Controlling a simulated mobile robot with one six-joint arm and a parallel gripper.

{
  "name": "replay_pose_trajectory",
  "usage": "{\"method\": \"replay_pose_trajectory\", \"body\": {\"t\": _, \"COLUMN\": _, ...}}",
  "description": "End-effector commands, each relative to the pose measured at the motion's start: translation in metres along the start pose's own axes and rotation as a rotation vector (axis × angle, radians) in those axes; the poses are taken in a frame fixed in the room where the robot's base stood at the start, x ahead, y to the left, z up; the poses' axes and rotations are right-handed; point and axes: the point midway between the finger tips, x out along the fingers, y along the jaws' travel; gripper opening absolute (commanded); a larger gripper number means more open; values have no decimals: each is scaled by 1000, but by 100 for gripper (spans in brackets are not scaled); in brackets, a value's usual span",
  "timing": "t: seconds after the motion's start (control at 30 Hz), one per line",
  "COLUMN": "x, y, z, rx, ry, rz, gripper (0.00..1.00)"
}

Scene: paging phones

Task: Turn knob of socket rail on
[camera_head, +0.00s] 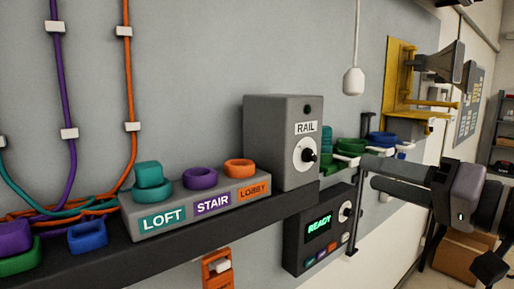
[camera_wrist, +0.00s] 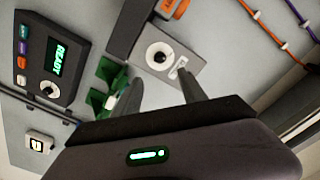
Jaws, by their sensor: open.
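The socket rail's grey box (camera_head: 282,143) is marked RAIL and stands at the right end of the dark shelf. Its black knob (camera_head: 309,155) sits on a round white dial on the front face. In the wrist view the knob (camera_wrist: 159,57) is ahead of my fingertips, seen from a turned angle. I cannot tell the knob's setting clearly. My gripper (camera_head: 367,172) is to the right of the knob in the head view, with its two fingers pointing left towards the box. In the wrist view my gripper (camera_wrist: 158,84) is open and empty, with its fingers apart from the knob.
A dark panel (camera_head: 297,245) with a green READY display and its own knob hangs below the box. A socket strip (camera_head: 180,222) marked LOFT, STAIR and LOBBY lies to the left. Green and blue pieces (camera_head: 350,145) and a yellow bracket (camera_head: 398,75) are behind my gripper.

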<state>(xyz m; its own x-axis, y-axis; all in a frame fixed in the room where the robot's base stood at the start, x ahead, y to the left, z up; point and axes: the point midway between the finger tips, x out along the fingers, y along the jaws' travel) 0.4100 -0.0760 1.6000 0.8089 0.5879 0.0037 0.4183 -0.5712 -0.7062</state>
Motion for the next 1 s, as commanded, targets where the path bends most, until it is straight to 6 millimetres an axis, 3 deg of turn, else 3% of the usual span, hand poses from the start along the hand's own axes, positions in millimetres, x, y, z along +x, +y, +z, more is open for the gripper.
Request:
{"method": "replay_pose_trajectory", "body": {"t": 0.2, "x": 68, "y": -3, "z": 0, "rx": 3, "ry": -7, "rz": -4, "gripper": 49}}
{"method": "replay_pose_trajectory", "body": {"t": 0.4, "x": 111, "y": -1, "z": 0, "rx": 2, "ry": -4, "rz": 0, "gripper": 49}}
{"method": "replay_pose_trajectory", "body": {"t": 0.6, "x": 125, "y": 0, "z": 1, "rx": 2, "ry": -2, "rz": 2, "gripper": 49}}
{"method": "replay_pose_trajectory", "body": {"t": 0.87, "x": 126, "y": 1, "z": 1, "rx": 2, "ry": -2, "rz": 3, "gripper": 49}}
{"method": "replay_pose_trajectory", "body": {"t": 1.0, "x": 126, "y": 0, "z": 1, "rx": 1, "ry": -2, "rz": 3, "gripper": 22}}
